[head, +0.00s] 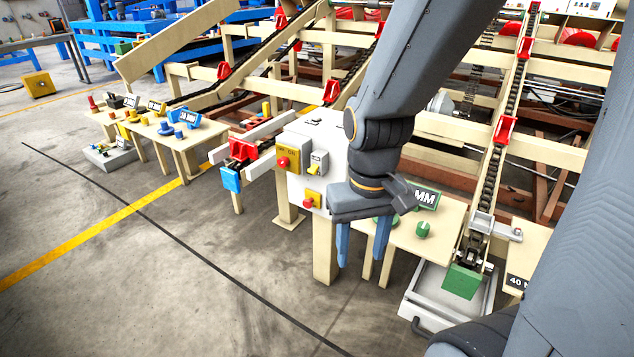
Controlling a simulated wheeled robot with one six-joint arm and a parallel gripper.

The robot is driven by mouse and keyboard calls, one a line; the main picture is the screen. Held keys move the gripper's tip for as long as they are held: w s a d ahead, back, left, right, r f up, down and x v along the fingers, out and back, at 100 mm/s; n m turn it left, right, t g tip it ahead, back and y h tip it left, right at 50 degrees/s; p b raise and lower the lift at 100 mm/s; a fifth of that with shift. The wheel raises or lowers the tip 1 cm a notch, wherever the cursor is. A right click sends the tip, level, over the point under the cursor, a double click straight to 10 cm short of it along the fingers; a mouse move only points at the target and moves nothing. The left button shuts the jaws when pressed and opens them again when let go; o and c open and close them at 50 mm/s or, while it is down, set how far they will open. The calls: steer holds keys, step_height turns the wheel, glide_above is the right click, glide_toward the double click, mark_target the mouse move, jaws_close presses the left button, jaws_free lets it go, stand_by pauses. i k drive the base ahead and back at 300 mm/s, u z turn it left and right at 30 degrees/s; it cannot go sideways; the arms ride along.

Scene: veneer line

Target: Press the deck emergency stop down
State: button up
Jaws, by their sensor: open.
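A white control box (327,130) stands on a cream post in the middle of the head view. A red button (282,162) sits on a yellow housing on its left face. A second red button (308,203) sits on a smaller yellow plate lower down. I cannot tell which one is the deck emergency stop, as no label is readable. Both look raised, but they are small. My gripper (362,248) is open, with blue fingers pointing down, to the right of and lower than both buttons. It appears apart from them. My arm hides the box's right side.
A small table with green knobs (423,229) stands behind my gripper. A grey tray (425,300) with a green block (461,281) lies at the lower right. The floor (190,280) at left front is clear.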

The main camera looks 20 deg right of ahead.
mark_target(307, 203)
steer(key=z, duration=0.8)
steer(key=i, duration=0.4)
steer(key=u, duration=1)
